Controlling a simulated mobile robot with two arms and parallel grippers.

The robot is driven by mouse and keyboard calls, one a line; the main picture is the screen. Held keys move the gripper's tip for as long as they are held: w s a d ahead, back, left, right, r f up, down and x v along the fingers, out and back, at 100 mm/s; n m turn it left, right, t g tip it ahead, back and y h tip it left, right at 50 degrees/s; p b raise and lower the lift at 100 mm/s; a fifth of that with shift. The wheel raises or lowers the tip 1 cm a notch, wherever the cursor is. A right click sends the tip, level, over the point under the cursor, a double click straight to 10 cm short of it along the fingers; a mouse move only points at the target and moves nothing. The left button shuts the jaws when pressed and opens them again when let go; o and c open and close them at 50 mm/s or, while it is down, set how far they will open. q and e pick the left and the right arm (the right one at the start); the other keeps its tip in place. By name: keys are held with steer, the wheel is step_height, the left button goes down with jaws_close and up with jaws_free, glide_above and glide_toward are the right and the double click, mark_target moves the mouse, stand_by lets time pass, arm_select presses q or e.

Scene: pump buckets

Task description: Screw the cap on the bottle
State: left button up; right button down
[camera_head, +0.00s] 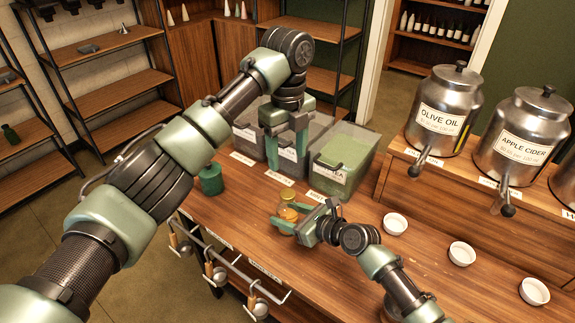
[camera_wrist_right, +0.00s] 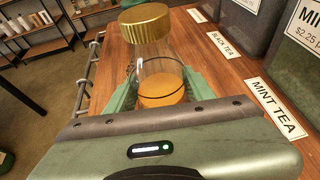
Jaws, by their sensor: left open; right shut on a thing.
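A small clear bottle with orange liquid (camera_head: 288,214) stands at the wooden counter. My right gripper (camera_head: 281,222) is shut around its body, and the right wrist view shows the fingers on both sides of the bottle (camera_wrist_right: 162,88). A ribbed gold cap (camera_wrist_right: 146,23) sits at the bottle's top, and it also shows in the head view (camera_head: 287,195). I cannot tell how tightly it sits. My left gripper (camera_head: 287,170) is open and empty, fingers pointing down, above and behind the cap, apart from it.
Clear tea bins (camera_head: 341,160) stand close behind the left gripper. A dark green container (camera_head: 211,179) stands at left. White bowls (camera_head: 396,223) line the right of the counter (camera_head: 340,285). Steel dispensers (camera_head: 443,112) stand on a raised shelf at right. Scoops hang on the front rail.

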mark_target(296, 218)
steer(key=shift+c, duration=2.3)
jaws_free()
steer(key=v, duration=0.7)
steer(key=shift+s+d+r, duration=0.15)
steer(key=shift+s+d, duration=0.1)
steer(key=shift+s, duration=0.05)
